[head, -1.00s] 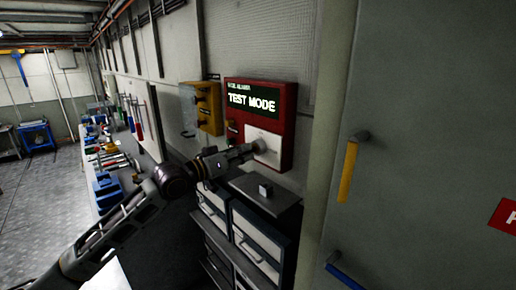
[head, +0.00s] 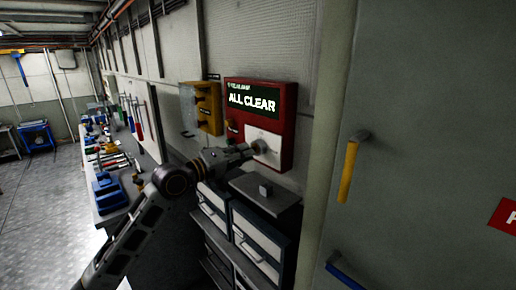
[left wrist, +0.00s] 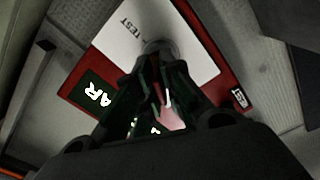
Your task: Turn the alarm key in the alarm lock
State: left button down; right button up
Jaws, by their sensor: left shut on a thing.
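The red alarm box (head: 288,107) hangs on the wall in the middle of the head view. Its dark display (head: 252,101) reads "ALL CLEAR". A white plate (head: 270,138) with the round grey alarm lock (left wrist: 160,47) is on its lower front; the word "TEST" shows on the plate in the left wrist view. My left gripper (head: 254,148) is at the lock, its fingertips together (left wrist: 158,66) and shut on the alarm key. The key itself is mostly hidden by the fingers.
A yellow box (head: 207,108) is on the wall left of the alarm box. Below stands a dark drawer cabinet (head: 262,240) with a small grey block (head: 265,191) on top. A grey cabinet door with a yellow handle (head: 348,170) is at the right. The floor at left is clear.

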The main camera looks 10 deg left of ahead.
pick_arm(q)
jog(key=n, duration=0.5)
jog(key=shift+n, duration=0.3)
jog(key=c, duration=2)
grip_release()
jog(key=shift+n, duration=0.3)
jog(key=o, duration=0.5)
jog(key=shift+o, duration=0.2)
jog(key=v, duration=1.2)
jog(key=shift+a, duration=0.1)
